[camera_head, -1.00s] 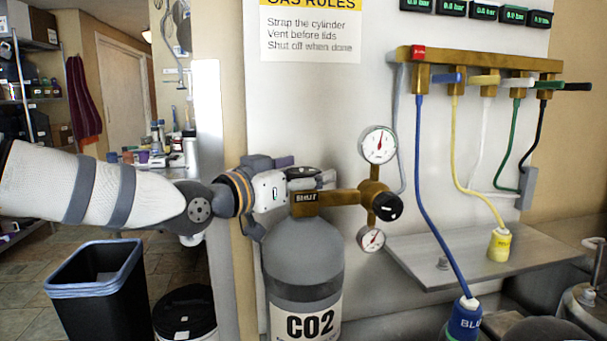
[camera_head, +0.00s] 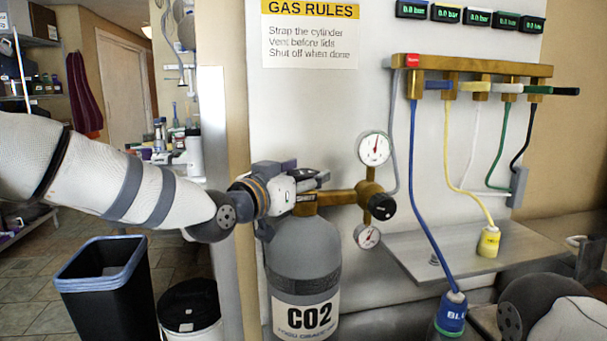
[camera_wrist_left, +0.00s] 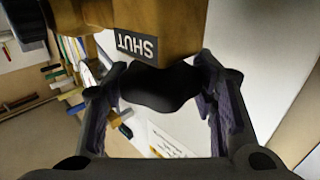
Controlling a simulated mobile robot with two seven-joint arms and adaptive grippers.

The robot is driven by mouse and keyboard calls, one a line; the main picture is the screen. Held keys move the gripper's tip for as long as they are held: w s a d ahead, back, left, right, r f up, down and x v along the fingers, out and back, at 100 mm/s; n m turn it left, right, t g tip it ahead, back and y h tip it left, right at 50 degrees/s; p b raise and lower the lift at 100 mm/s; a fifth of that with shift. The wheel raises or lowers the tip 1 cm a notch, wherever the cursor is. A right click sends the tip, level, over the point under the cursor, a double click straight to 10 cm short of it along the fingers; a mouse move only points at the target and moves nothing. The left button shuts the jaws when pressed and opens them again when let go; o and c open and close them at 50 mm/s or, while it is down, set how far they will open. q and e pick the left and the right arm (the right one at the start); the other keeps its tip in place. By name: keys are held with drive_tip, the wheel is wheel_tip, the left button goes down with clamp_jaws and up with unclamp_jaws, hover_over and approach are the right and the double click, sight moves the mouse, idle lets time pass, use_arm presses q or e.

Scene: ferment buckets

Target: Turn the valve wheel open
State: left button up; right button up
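The black lobed valve wheel (camera_wrist_left: 160,86) sits on the brass valve of the grey CO2 cylinder (camera_head: 303,250). A label reading SHUT (camera_wrist_left: 137,48) shows upside down on the valve body in the left wrist view. My left gripper (camera_head: 308,181) reaches in from the left at the cylinder's top. In the left wrist view my left gripper (camera_wrist_left: 160,88) has one finger on each side of the wheel, which fills the gap between the pads. In the head view the gripper mostly hides the wheel.
Two round gauges (camera_head: 374,148) and a black knob (camera_head: 381,207) sit right of the valve. A brass manifold (camera_head: 480,68) with coloured hoses hangs above a metal shelf (camera_head: 470,250). A black bin (camera_head: 105,290) and a lidded bucket (camera_head: 190,310) stand left of the cylinder.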

use_arm(q)
drive_tip(key=shift+o, duration=1.2)
drive_tip(key=shift+s+a, duration=0.15)
drive_tip(key=shift+s, duration=0.05)
drive_tip(key=v, duration=1.1)
drive_tip(key=shift+s, duration=0.3)
drive_tip(key=shift+a, duration=0.1)
